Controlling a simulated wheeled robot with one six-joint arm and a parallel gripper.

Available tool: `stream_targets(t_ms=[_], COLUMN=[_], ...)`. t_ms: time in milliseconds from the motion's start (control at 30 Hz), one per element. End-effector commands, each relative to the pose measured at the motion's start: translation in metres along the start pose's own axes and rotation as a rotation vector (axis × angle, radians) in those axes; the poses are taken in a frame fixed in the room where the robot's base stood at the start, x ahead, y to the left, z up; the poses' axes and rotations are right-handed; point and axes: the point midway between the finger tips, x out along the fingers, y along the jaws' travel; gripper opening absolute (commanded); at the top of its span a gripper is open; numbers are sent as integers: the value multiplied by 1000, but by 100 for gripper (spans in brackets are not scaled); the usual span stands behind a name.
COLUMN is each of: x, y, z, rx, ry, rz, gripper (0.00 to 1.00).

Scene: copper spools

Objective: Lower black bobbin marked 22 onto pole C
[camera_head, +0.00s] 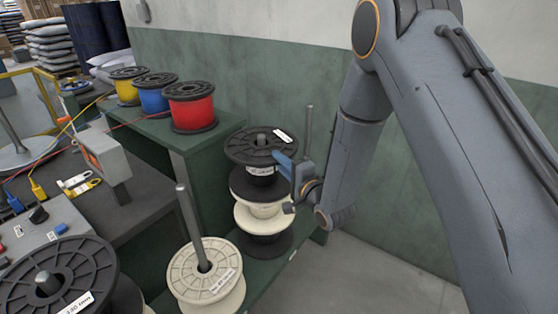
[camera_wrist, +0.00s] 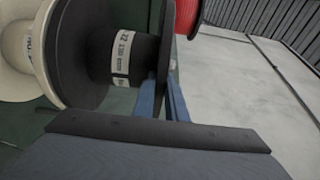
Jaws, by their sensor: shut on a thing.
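The black bobbin marked 22 (camera_head: 245,148) is level, at the top of a spool stack. A grey pole tip (camera_head: 262,138) shows in its centre hole, so the bobbin is around that pole. Its white label reading 22 shows on the core in the wrist view (camera_wrist: 122,58). My gripper (camera_head: 284,163) is at the bobbin's right side. Its blue fingers (camera_wrist: 164,98) are shut on the upper flange's rim. A cream spool (camera_head: 262,220) is below the bobbin; whether they touch I cannot tell. No pole letter is readable.
A second bare pole (camera_head: 309,130) stands close behind the stack. A cream spool (camera_head: 195,270) sits around a tall pole at the front, and a black spool (camera_head: 85,262) at front left. Red (camera_head: 191,106), blue and yellow spools stand on the green shelf. Floor at right is clear.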

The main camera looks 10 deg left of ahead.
Motion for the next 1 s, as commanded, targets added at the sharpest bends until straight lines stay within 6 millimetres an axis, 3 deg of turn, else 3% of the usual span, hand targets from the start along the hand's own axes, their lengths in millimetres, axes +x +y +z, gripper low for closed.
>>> stream_targets(t_ms=[333, 367, 467, 800, 1000], x=[0, 0, 0, -3, -28], y=[0, 0, 0, 4, 4], z=[0, 0, 0, 0, -1], rx=[-1, -1, -1, 1, 1], ry=[0, 0, 0, 0, 2], rz=[-5, -5, -4, 3, 1], gripper=[0, 17, 34, 34, 34])
